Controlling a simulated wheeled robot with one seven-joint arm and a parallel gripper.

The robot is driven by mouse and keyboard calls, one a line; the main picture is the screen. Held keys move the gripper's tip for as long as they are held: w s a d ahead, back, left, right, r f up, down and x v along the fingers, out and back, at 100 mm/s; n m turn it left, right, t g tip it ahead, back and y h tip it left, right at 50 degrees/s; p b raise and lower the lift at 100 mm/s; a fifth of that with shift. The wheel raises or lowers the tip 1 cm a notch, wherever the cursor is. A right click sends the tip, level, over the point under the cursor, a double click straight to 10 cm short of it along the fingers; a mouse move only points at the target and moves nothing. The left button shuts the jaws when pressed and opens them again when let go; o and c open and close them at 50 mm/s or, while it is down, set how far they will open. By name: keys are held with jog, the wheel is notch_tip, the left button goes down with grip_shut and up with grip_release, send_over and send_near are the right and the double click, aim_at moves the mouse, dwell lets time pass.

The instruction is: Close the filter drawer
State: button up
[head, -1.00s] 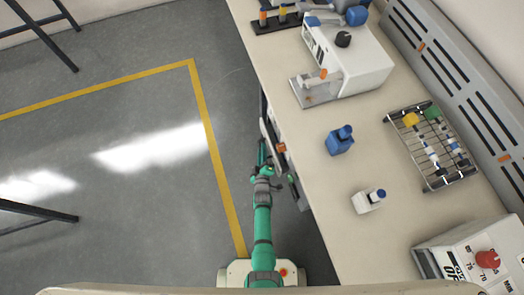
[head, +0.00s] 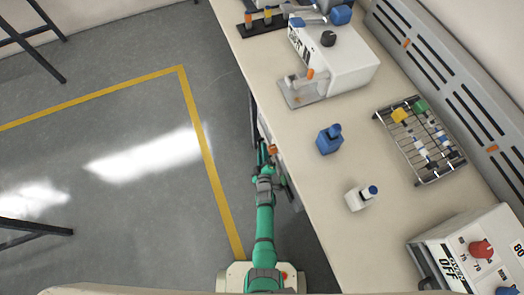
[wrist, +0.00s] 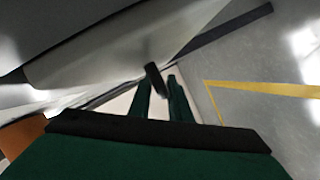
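The filter drawer is below the bench edge and mostly hidden in the head view, where a small orange piece (head: 272,149) marks the spot beside my gripper (head: 264,154). In the wrist view, a large pale panel (wrist: 105,50), apparently the drawer front, fills the upper left. A short dark bar (wrist: 154,80), apparently a handle, shows between the fingertips of my gripper (wrist: 159,84). The two green fingers are apart. I cannot tell whether they touch the bar. How far the drawer stands out is hard to see.
The bench top (head: 300,150) overhangs just right of my arm. It carries a white machine (head: 345,65), a blue bottle (head: 329,139), a white bottle (head: 361,197) and a wire rack (head: 440,170).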

jog(key=v, duration=1)
jog(key=shift+s, duration=0.45)
jog(key=shift+d+r, duration=0.1)
